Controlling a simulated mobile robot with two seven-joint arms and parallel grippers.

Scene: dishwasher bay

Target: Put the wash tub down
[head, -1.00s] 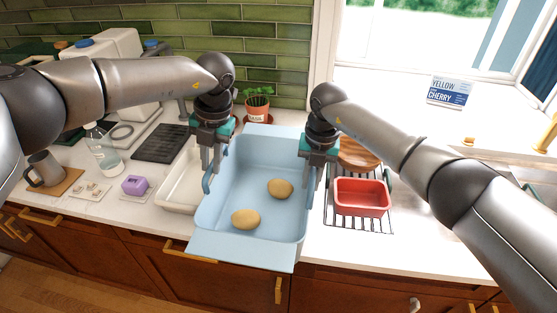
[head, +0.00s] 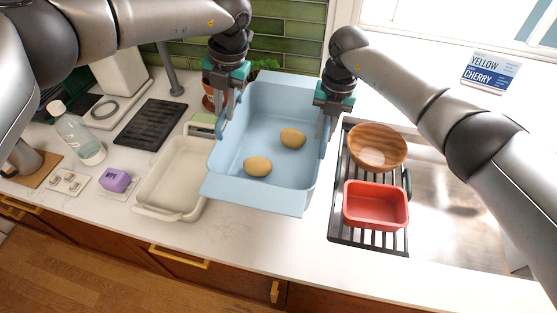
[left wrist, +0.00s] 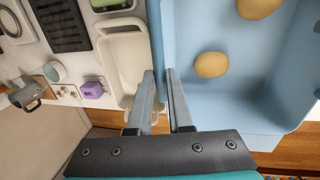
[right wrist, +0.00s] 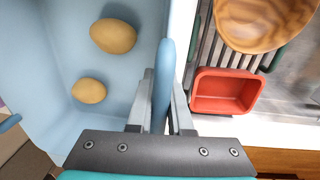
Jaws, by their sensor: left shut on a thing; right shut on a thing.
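The light blue wash tub (head: 230,150) is held between my two grippers, with two potatoes (head: 257,166) inside. My left gripper (head: 226,112) is shut on the tub's left handle, and the tub's wall also shows in the left wrist view (left wrist: 235,105). My right gripper (head: 325,128) is shut on the right handle (right wrist: 163,85), which shows clearly between the fingers in the right wrist view. The tub looks held over the counter; its underside is hidden, so I cannot tell whether it touches.
A cream tray (head: 172,178) lies left of the tub. A black rack (head: 340,228) with a red bin (head: 375,205) and a wooden bowl (head: 378,147) stands to the right. A plant pot (head: 208,102) is behind. The front counter (head: 235,230) is clear.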

